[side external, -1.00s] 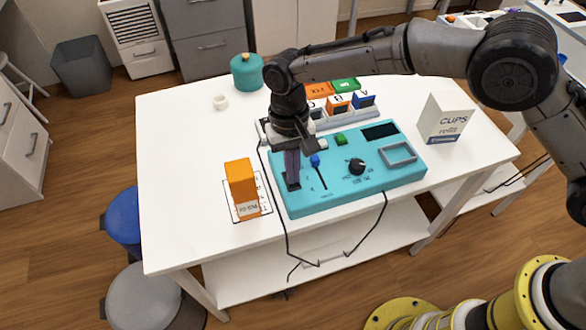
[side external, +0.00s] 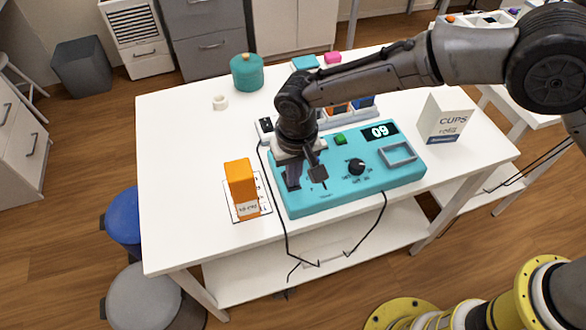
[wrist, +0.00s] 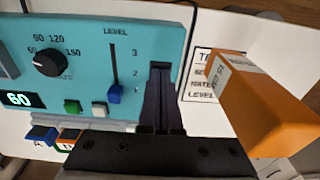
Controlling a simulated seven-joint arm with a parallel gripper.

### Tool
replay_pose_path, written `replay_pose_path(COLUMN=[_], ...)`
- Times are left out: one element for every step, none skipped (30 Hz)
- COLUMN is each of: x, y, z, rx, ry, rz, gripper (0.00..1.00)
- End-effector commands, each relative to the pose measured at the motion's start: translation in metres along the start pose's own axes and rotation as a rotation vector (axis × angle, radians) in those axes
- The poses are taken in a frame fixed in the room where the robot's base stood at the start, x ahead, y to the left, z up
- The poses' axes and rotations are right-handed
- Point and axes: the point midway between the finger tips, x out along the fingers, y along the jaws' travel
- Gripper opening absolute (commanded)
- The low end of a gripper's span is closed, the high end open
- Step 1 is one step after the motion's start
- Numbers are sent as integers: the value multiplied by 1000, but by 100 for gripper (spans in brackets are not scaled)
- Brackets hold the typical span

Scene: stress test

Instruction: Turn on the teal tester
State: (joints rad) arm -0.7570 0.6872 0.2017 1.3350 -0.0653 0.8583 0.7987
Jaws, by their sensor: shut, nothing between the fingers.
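The teal tester (side external: 345,190) lies on the white table, and its face also shows in the wrist view (wrist: 150,35). My gripper (side external: 292,180) is shut and empty, pointing down at the dark switch slot at the tester's end. In the wrist view the fingers (wrist: 160,90) overlap this slot (wrist: 160,67) and hide most of it. The blue level slider (wrist: 114,95) sits beside them near the low end. The black dial (wrist: 49,63) is farther off.
An orange block (side external: 241,184) stands on a printed card beside the tester. A white cups box (side external: 446,122), a teal canister (side external: 247,72) and a white ring (side external: 220,102) are on the table. A black cable hangs over the front edge.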

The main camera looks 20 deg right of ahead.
Motion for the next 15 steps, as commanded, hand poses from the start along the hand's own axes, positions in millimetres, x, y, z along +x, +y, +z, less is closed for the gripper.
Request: replay_pose_path(x=[13,13,13,13,13,13,13,13,13,13,13,13,13,12,12], y=[2,2,2,2,2,2,2,2,2,2,1,1,1,1,1], z=[7,7,7,7,7,7,7,7,7,6,5,4,3,1,-1], rx=[-2,-2,-2,-2,-2,-2,-2,-2,-1,-1,-1,-1,-1,0,0], ry=[-19,-19,-20,-20,-20,-21,-21,-21,-21,-21,-21,-21,-20,-20,-20], rz=[12,12,12,12,11,11,11,11,11,11,10,10,9,9,9], gripper=[0,0,0,0,0,0,0,0,0,0,0,0,0,0,0])
